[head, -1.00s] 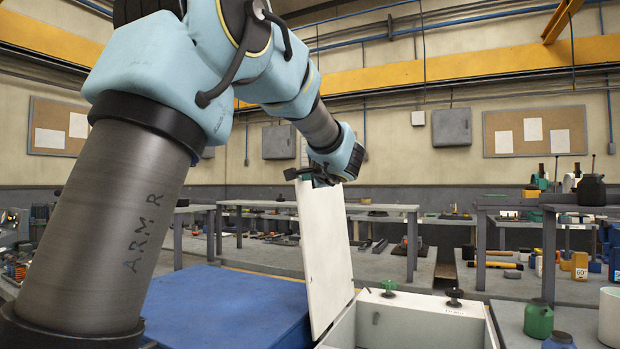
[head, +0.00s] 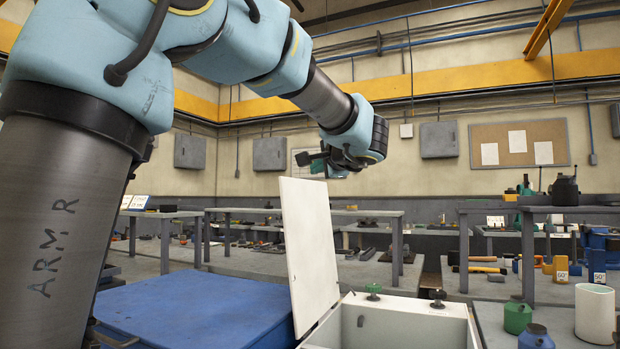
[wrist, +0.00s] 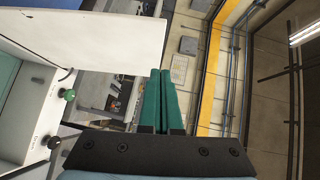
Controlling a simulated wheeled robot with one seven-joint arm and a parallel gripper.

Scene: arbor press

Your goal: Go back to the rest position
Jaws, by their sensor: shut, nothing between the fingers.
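My gripper (head: 310,158) is raised in the head view, just above and apart from the top edge of an upright white lid (head: 309,245). In the wrist view its two green fingers (wrist: 161,98) lie side by side, shut, with nothing between them. The white lid (wrist: 110,38) shows beside the fingers there. The lid stands open on the left side of a white box (head: 405,308), whose inside is partly visible. My arm runs across the upper left of the head view.
A blue surface (head: 190,308) lies left of the box. Green (head: 374,291) and dark knobs sit on the box's rear edge. A green container (head: 517,317), a blue one (head: 535,337) and a white cylinder (head: 594,313) stand to the right. Open air surrounds my gripper above the lid.

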